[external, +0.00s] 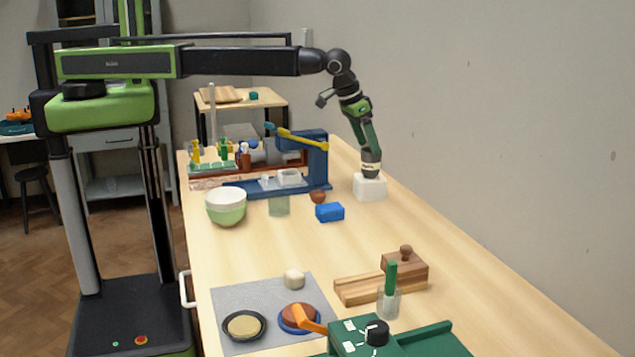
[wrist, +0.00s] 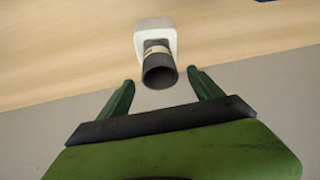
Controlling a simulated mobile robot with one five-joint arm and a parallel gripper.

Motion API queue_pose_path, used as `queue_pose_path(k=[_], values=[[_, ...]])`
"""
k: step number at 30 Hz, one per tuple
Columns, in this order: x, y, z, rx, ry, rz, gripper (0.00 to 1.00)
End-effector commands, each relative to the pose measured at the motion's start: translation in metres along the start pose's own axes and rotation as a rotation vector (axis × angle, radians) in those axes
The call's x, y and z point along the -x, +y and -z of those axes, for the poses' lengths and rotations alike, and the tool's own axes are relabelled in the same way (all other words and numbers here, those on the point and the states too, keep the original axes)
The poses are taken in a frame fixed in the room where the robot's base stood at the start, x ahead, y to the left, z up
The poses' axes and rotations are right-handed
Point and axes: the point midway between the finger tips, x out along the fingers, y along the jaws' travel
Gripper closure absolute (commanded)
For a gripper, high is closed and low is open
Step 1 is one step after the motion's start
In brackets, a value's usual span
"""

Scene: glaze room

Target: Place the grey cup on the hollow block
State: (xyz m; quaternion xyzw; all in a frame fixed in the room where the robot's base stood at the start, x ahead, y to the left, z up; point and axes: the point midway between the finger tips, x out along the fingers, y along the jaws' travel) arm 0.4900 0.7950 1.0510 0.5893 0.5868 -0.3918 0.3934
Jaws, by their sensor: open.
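The grey cup (external: 371,158), dark with a pale label band, stands upright on the white block (external: 370,188) near the table's right side by the wall. In the wrist view the cup (wrist: 159,72) rests on the block (wrist: 155,30), whose hollow is not visible. My gripper (external: 372,146) is just above the cup, pointing down. In the wrist view my gripper (wrist: 160,76) has its green fingers spread, one on each side of the cup's near end, with gaps between. Nothing is held.
A green-and-white bowl (external: 226,207) stands farther left. The wooden table (external: 440,235) is clear in front of the block.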

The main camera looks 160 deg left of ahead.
Motion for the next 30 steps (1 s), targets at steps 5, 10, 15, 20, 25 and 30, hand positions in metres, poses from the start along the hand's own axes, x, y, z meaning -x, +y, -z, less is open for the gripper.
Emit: queue_pose_path(k=[5, 10, 15, 20, 25, 30], values=[[0.048, 0.000, 0.002, 0.000, 0.000, 0.000, 0.25], [0.054, 0.000, 0.000, 0.000, 0.000, 0.000, 0.25], [0.052, 0.000, 0.000, 0.000, 0.000, 0.000, 0.25], [0.057, 0.011, -0.014, -0.025, -0.006, -0.007, 0.25], [0.100, 0.085, -0.130, -0.241, -0.060, -0.060, 0.25], [0.167, 0.150, -0.309, -0.583, -0.137, -0.134, 0.25]])
